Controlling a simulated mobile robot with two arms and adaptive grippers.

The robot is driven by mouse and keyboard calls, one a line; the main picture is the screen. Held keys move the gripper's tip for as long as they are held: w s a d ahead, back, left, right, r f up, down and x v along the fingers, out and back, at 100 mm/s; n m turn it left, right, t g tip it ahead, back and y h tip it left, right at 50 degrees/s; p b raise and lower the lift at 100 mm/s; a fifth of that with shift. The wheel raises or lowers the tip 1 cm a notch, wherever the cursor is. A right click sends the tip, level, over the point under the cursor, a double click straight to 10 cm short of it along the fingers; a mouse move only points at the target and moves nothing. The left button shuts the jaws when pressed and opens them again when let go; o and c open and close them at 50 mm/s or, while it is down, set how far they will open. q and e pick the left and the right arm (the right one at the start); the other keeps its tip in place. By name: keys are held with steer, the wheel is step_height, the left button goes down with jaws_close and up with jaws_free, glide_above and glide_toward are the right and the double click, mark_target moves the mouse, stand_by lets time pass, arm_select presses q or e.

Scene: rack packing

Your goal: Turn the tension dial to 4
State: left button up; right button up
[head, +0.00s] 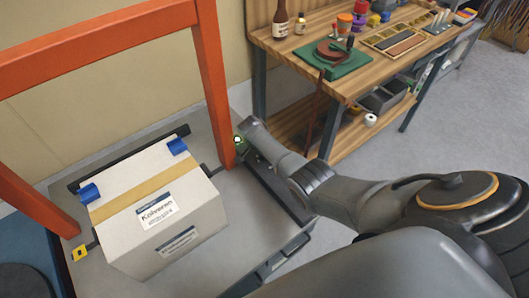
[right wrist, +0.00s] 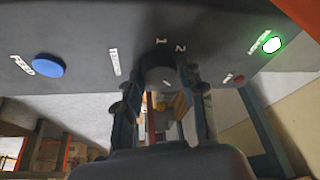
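The tension dial (right wrist: 158,77) is a dark, round knob on the dark control panel (right wrist: 90,65) in the right wrist view. The marks 1 and 2 show beside it; I cannot make out a 4 or the dial's pointer. My right gripper (right wrist: 162,82) has one finger on each side of the dial, very close to it. I cannot tell whether the fingers press on it. In the head view my right arm reaches to the machine's right side, and the gripper itself is hidden. My left gripper is in neither view.
The panel also carries a blue FEED button (right wrist: 49,65), a red button (right wrist: 239,80) and a glowing green light (right wrist: 272,44). A white box (head: 165,215) with blue corner pieces sits under the orange arch (head: 213,90). A wooden workbench (head: 285,42) stands behind.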

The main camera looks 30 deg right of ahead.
steer(key=o, duration=0.3)
steer(key=v, duration=1.2)
stand_by(0.4)
